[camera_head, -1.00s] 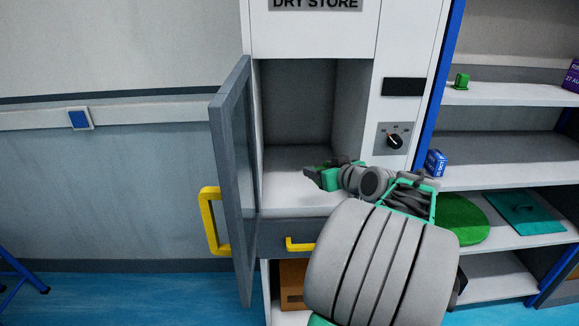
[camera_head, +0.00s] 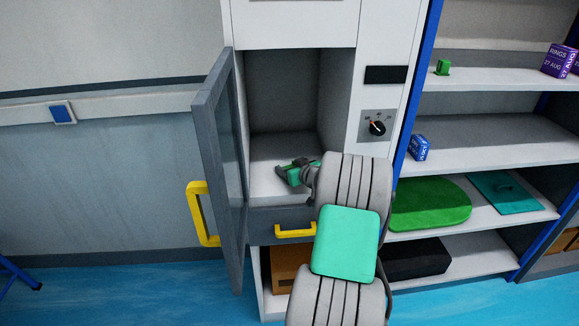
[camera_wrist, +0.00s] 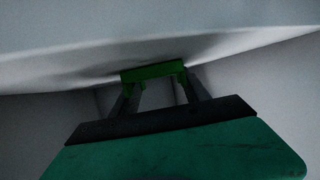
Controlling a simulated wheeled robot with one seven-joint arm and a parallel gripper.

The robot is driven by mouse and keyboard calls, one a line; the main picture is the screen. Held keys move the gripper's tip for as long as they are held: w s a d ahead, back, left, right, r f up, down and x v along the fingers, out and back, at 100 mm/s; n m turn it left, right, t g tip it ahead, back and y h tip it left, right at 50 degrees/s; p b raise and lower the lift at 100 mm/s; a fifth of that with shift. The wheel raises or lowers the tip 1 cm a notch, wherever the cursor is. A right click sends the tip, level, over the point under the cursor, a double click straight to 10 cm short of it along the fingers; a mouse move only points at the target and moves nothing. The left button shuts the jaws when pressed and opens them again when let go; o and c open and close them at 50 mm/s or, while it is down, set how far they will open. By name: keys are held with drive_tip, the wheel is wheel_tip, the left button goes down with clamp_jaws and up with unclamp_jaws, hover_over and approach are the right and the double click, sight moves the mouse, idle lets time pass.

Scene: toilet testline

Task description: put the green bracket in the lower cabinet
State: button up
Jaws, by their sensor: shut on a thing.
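A green bracket (camera_wrist: 153,71) is held between the fingers of my gripper (camera_wrist: 155,80) in the wrist view, close to a pale surface. In the head view my gripper (camera_head: 287,172) is inside the open compartment of the white cabinet (camera_head: 300,20), just above its pale floor (camera_head: 265,183). The held bracket is too small to make out clearly there. The compartment's grey-framed glass door (camera_head: 225,165), with a yellow handle (camera_head: 200,215), stands open to the left.
A drawer with a yellow handle (camera_head: 295,230) lies below the compartment, and a brown box (camera_head: 288,268) under it. On the right shelves are another small green piece (camera_head: 443,67), a blue box (camera_head: 418,148), a purple box (camera_head: 559,60) and a green round-ended board (camera_head: 430,203).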

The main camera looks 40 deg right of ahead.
drive_tip(key=shift+f, duration=0.1)
drive_tip(key=o, duration=1.4)
drive_tip(key=shift+r, duration=0.25)
drive_tip(key=b+v, duration=0.1)
drive_tip(key=v, duration=1.1)
